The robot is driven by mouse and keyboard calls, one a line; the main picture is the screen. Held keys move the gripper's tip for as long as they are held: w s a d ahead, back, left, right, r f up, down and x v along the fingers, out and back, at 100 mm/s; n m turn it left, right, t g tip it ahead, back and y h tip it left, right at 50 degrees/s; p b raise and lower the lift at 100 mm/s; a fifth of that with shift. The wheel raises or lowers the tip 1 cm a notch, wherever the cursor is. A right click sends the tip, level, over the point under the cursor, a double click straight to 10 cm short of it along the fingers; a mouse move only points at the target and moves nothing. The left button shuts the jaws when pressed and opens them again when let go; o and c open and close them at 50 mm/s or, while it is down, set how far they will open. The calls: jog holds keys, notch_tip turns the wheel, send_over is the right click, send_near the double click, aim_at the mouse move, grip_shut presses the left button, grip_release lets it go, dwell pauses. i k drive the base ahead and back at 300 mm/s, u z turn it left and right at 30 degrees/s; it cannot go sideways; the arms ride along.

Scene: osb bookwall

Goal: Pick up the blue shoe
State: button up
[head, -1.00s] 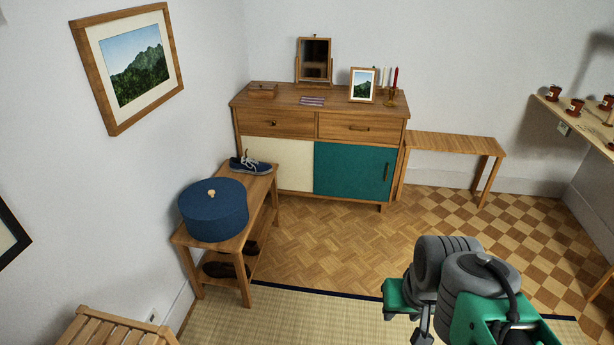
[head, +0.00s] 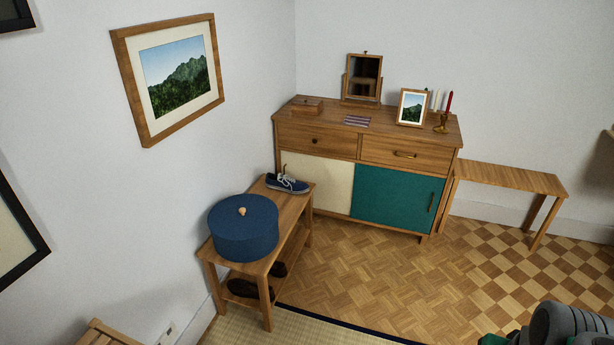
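The blue shoe (head: 287,184) is dark blue with a white sole. It lies on the far end of a small wooden bench (head: 268,267) by the left wall, behind a round blue box (head: 243,228). Part of my arm shows at the lower right corner, well apart from the shoe. My gripper's fingers are outside the view.
Dark shoes (head: 246,289) sit on the bench's lower shelf. A wooden sideboard (head: 405,153) with a mirror, picture and candles stands just behind the bench. A low wooden table (head: 505,178) is at its right. The parquet floor (head: 390,278) in front is clear.

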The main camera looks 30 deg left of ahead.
aim_at(283, 182)
jog(key=u, duration=0.05)
jog(key=i, duration=1.95)
jog(key=u, duration=0.7)
jog(key=i, duration=0.95)
jog(key=u, duration=1.7)
jog(key=i, duration=0.8)
jog(key=u, duration=0.75)
